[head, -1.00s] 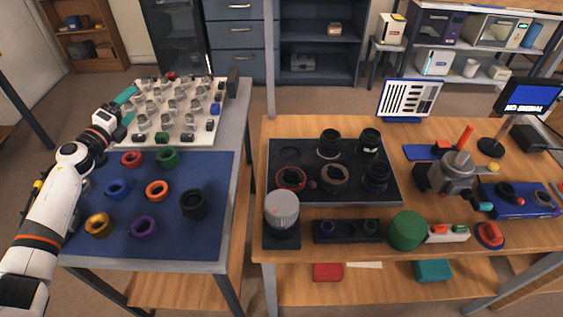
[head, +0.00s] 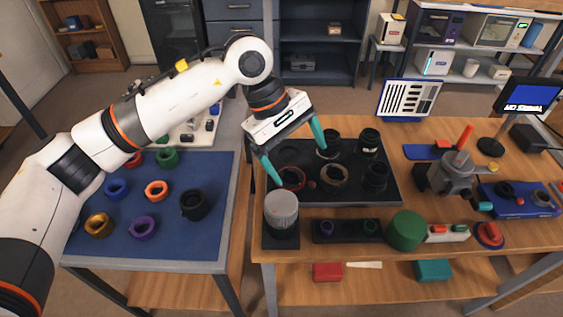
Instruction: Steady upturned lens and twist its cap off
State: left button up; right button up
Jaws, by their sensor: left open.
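An upturned lens with a grey ribbed cap (head: 281,205) on top stands on a black square base (head: 280,242) at the front left of the wooden table. Its dark lower body (head: 283,230) shows under the cap. My left gripper (head: 298,165) is open and empty, its two teal fingers spread above the left part of a black tray (head: 345,197). One fingertip is just behind and above the cap in the picture, the other near a black lens (head: 329,143). I cannot tell whether either fingertip touches anything. My right gripper is not in view.
The tray holds several dark lens parts and a red ring (head: 291,178). A black holder (head: 348,231) and a green cylinder (head: 408,230) stand right of the capped lens. A blue mat (head: 170,244) with coloured rings lies on the left table. A grey clamp device (head: 452,175) stands further right.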

aim_at(281, 202)
pick_arm(q)
jog(key=a+f+m+y, duration=0.1)
jog(key=f, duration=0.3)
jog(key=s+a+f+m+t+y, duration=0.1)
jog(key=f+y, duration=0.1)
jog(key=f, duration=0.2)
jog(key=s+f+m+y, duration=0.1)
jog(key=f+m, duration=0.1)
jog(key=f, duration=0.2)
jog(key=shift+s+a+f+y, duration=0.15)
jog(key=shift+a+f+y, duration=0.15)
jog(key=shift+a+y, duration=0.1)
